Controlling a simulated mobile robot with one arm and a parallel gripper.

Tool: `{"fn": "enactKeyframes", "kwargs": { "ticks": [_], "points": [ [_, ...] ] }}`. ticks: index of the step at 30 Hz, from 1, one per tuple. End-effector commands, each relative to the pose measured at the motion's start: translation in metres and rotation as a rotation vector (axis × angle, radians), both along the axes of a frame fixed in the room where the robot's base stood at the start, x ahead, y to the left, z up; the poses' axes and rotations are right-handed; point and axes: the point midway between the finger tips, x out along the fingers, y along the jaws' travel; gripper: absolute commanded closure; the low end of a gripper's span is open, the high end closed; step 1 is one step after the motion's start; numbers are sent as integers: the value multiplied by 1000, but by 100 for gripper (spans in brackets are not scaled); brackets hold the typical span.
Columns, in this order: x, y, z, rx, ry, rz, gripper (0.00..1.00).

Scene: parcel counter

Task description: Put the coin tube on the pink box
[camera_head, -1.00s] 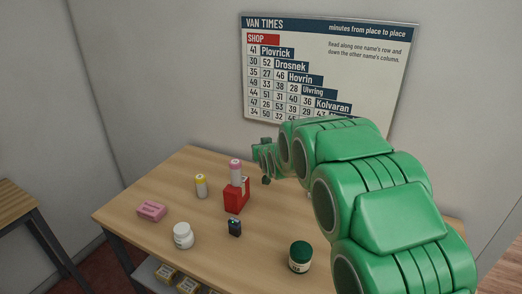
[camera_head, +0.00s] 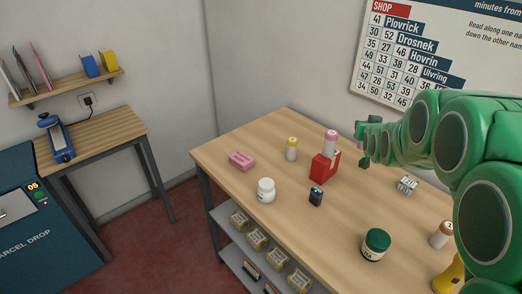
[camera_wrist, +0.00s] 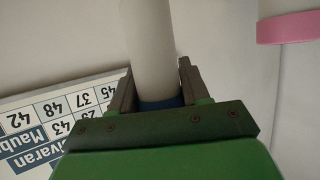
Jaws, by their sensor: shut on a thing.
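My gripper (camera_wrist: 155,78) is shut on a whitish tube with a blue end (camera_wrist: 155,50), the tube standing out between its two dark fingers. In the head view my gripper (camera_head: 364,148) is in the air just right of the red holder; the tube is not clear there. The pink box (camera_head: 241,160) lies on the left part of the table with nothing on it. A white tube with a pink cap (camera_head: 330,143) stands in the red holder (camera_head: 322,168); its pink end also shows in the wrist view (camera_wrist: 285,28). A yellow-capped tube (camera_head: 292,149) stands behind.
A small grey-white item (camera_head: 407,185) lies on the right. Table room around the pink box is clear.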

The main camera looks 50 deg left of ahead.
Motion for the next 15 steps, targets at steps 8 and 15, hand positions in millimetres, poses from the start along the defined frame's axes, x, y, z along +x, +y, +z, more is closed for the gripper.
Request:
{"fn": "enactKeyframes", "kwargs": {
  "ticks": [8, 15],
  "points": [
    [0, 1, 58, 5, -6, 0, 91],
    [-17, 18, 76, 0, -1, 27, 91]
  ]
}}
